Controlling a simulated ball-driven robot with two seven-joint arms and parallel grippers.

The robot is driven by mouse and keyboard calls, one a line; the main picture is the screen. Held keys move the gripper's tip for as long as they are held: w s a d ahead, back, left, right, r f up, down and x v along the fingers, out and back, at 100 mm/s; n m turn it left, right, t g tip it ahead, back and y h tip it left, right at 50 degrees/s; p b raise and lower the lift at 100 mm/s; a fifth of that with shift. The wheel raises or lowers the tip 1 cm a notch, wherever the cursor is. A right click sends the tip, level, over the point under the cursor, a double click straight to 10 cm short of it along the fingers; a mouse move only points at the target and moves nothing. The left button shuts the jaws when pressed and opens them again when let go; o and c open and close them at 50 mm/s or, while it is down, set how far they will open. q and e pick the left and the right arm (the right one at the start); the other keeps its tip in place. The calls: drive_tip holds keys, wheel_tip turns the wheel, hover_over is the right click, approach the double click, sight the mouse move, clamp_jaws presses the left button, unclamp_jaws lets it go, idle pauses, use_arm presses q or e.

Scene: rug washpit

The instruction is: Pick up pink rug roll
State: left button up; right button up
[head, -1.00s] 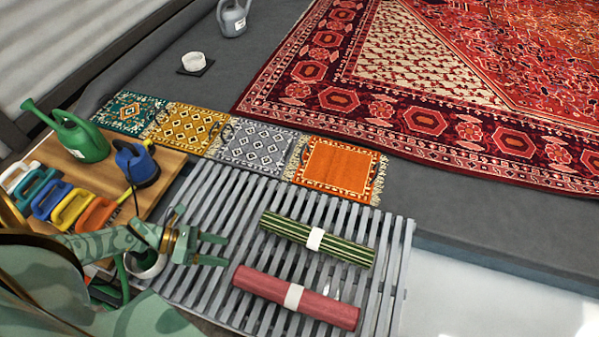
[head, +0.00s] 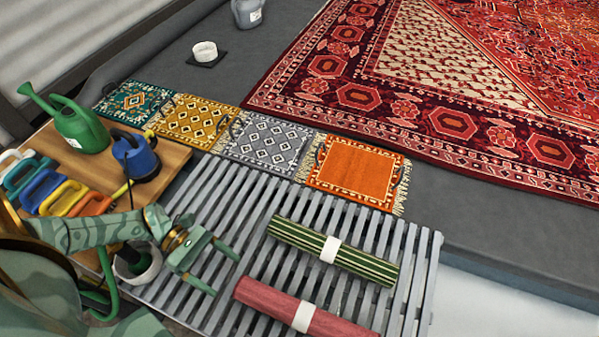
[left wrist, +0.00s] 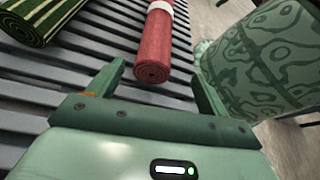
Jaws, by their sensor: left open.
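The pink rug roll (head: 270,300) lies on the grey slatted rack, with a white band around its middle. My left gripper (head: 227,272) is open and empty, just left of the roll's near-left end in the head view. In the left wrist view the pink roll (left wrist: 160,50) has its end facing me, ahead of and between the open fingers (left wrist: 158,85). The fingers appear apart from it. A green striped roll (head: 365,263), also with a white band, lies beside it, farther back; its end shows in the left wrist view (left wrist: 35,22). My right gripper is not in view.
The slatted rack (head: 215,190) carries both rolls. A wooden board (head: 172,157) at left holds a green watering can (head: 78,127), a blue device (head: 138,158) and several coloured brushes. Small rugs, including an orange one (head: 355,170), lie behind the rack.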

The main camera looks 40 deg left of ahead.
sight(238, 284)
use_arm(q)
drive_tip(key=x, duration=0.5)
drive_tip(key=shift+d+f+b, duration=0.1)
drive_tip(key=shift+b, duration=0.3)
drive_tip(key=x, duration=0.1)
drive_tip(key=b+x, duration=0.1)
drive_tip(key=x, duration=0.1)
drive_tip(key=b+x, duration=0.1)
drive_tip(key=shift+w+d+f, duration=0.25)
drive_tip(key=shift+w+f, duration=0.05)
drive_tip(key=shift+w, duration=0.1)
drive_tip(key=shift+d, duration=0.25)
drive_tip(key=shift+r, duration=0.1)
drive_tip(key=c, duration=1.3)
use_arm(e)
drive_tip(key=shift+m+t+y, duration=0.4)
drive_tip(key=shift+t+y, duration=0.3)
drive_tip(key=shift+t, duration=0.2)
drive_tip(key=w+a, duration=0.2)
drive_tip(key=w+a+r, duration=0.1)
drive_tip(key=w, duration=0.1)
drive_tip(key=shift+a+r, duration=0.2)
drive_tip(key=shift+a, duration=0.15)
